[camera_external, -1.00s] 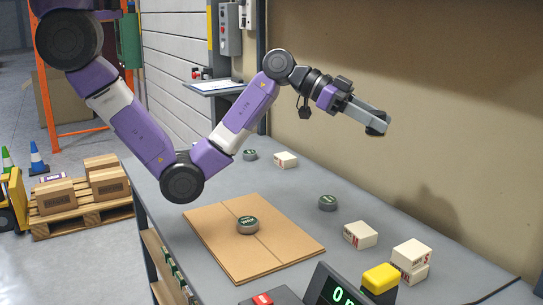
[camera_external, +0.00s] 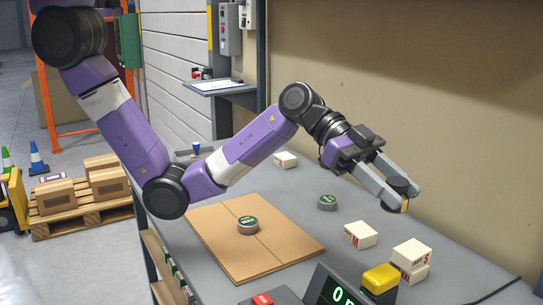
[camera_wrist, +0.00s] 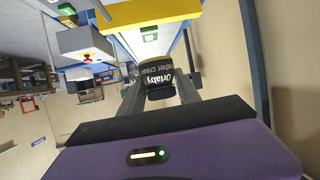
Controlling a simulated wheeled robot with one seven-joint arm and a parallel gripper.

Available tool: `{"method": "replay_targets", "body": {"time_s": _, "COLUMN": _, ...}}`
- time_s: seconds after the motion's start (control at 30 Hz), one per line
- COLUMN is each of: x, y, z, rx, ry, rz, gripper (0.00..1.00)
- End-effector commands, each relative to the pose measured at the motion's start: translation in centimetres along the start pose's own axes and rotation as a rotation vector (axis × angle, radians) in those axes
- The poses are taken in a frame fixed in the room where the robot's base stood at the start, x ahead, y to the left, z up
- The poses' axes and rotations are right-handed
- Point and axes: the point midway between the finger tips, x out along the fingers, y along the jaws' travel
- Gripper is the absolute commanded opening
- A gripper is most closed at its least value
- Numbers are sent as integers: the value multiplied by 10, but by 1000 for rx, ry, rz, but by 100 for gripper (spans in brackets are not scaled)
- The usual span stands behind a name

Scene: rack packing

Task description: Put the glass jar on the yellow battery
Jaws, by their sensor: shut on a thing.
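My gripper (camera_external: 400,194) is up over the right side of the table, tilted downward to the right. It is shut on a small jar with a black label (camera_wrist: 158,76), which shows between the fingers in the wrist view. A yellow block with a dark lower part (camera_external: 381,278), which looks like the yellow battery, is at the near right beside a digital display. My gripper is above and beyond it, clear of it.
White boxes (camera_external: 360,235) sit on the right of the table, two stacked (camera_external: 411,252) behind the yellow block. A green-topped tin (camera_external: 247,225) is on a cardboard sheet (camera_external: 225,248); another tin (camera_external: 327,203) is beyond. The digital display (camera_external: 337,288) stands at the near edge.

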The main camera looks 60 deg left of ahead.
Motion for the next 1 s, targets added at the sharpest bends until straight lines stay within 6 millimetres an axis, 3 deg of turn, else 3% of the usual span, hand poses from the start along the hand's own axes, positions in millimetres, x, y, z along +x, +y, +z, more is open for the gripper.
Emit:
{"method": "replay_targets", "body": {"time_s": 0.3, "x": 28, "y": 0, "z": 67, "rx": -3, "ry": -1, "rz": 0, "gripper": 0}}
{"method": "replay_targets", "body": {"time_s": 0.57, "x": 37, "y": 0, "z": 88, "rx": 0, "ry": 1, "rz": 0, "gripper": 0}}
{"method": "replay_targets", "body": {"time_s": 0.8, "x": 49, "y": -1, "z": 119, "rx": -3, "ry": 1, "rz": -1, "gripper": 0}}
{"method": "replay_targets", "body": {"time_s": 1.0, "x": 52, "y": -1, "z": 125, "rx": 1, "ry": 2, "rz": -2, "gripper": 0}}
